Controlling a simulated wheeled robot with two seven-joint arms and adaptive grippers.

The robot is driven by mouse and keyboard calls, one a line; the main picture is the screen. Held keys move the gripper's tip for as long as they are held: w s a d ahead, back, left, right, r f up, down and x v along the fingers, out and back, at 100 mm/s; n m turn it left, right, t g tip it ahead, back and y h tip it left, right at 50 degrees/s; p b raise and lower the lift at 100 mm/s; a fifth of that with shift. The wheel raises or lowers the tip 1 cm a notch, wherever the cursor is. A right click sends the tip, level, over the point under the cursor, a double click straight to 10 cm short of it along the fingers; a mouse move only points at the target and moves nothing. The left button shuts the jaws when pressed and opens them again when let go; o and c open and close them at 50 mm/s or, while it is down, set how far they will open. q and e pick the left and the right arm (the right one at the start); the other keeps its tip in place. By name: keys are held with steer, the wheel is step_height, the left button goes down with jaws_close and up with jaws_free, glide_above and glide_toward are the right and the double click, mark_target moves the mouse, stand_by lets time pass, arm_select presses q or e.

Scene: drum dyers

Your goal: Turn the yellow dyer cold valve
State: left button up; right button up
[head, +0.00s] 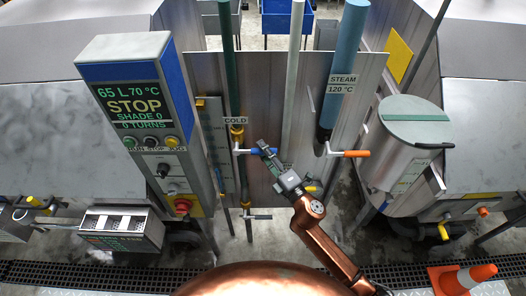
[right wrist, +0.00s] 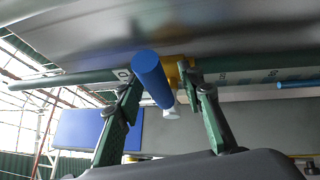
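The cold valve (head: 237,136) has a yellow body on a dark green vertical pipe, just below the COLD label (head: 236,120). Its pale lever points right, roughly level, and ends in a blue handle (head: 257,151). My right gripper (head: 263,147) is at this handle and hides part of it. In the right wrist view, the blue handle (right wrist: 150,75) lies between the two spread fingers of my right gripper (right wrist: 158,75), with the yellow valve body (right wrist: 174,72) behind. The fingers look open; contact cannot be told. My left gripper is not in view.
An orange-handled steam valve (head: 350,154) sits to the right on the blue STEAM pipe (head: 343,60). The control panel (head: 135,100) stands close on the left. A lidded grey drum (head: 405,150) stands right. A traffic cone (head: 466,278) is at the lower right.

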steer(key=shift+s+d, duration=0.1)
steer(key=v, duration=1.1)
steer(key=shift+s+d, duration=0.2)
steer(key=shift+s, duration=0.15)
